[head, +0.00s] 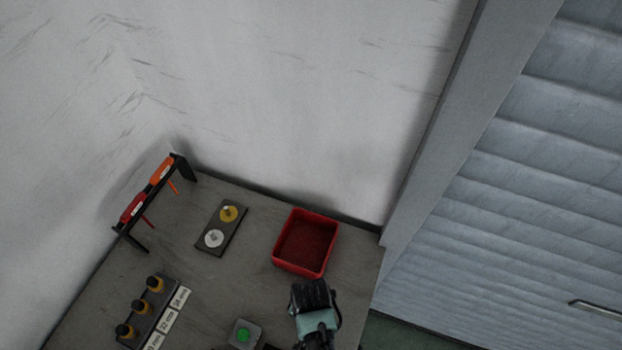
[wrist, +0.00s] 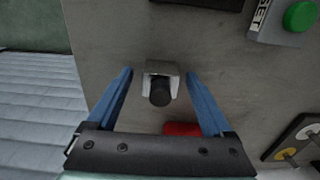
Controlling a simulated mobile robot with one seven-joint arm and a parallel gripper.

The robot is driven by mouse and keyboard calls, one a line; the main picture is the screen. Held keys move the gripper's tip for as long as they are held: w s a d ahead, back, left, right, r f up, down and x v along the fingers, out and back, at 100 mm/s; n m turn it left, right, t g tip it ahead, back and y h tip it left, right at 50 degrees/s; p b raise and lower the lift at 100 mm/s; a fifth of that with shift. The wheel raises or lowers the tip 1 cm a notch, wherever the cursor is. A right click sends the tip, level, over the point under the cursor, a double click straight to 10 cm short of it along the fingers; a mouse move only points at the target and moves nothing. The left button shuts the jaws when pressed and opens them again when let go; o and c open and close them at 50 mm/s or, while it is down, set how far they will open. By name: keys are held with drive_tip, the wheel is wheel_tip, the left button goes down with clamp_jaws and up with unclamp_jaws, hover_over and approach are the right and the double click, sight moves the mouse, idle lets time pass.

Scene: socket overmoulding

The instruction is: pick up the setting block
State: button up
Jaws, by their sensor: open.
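A small light-grey block with a black cylindrical knob, which I take to be the setting block (wrist: 163,68), sits on the grey bench in the wrist view. My gripper (wrist: 159,74) is open, with one blue finger on each side of the block and a visible gap on both sides. Nothing is held. In the head view my arm's end covers the spot, so the block and fingertips are hidden there.
A red bin (head: 278,247) stands just behind my arm on the bench (head: 205,285). A green-button box (head: 245,334) is to the left. A plate with two discs (head: 236,231), a screwdriver rack (head: 184,167) and a holder of black-and-yellow pieces (head: 160,318) lie further left.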

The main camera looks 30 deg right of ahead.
drive_tip(key=shift+c, duration=0.3)
clamp_jaws()
idle(0.5)
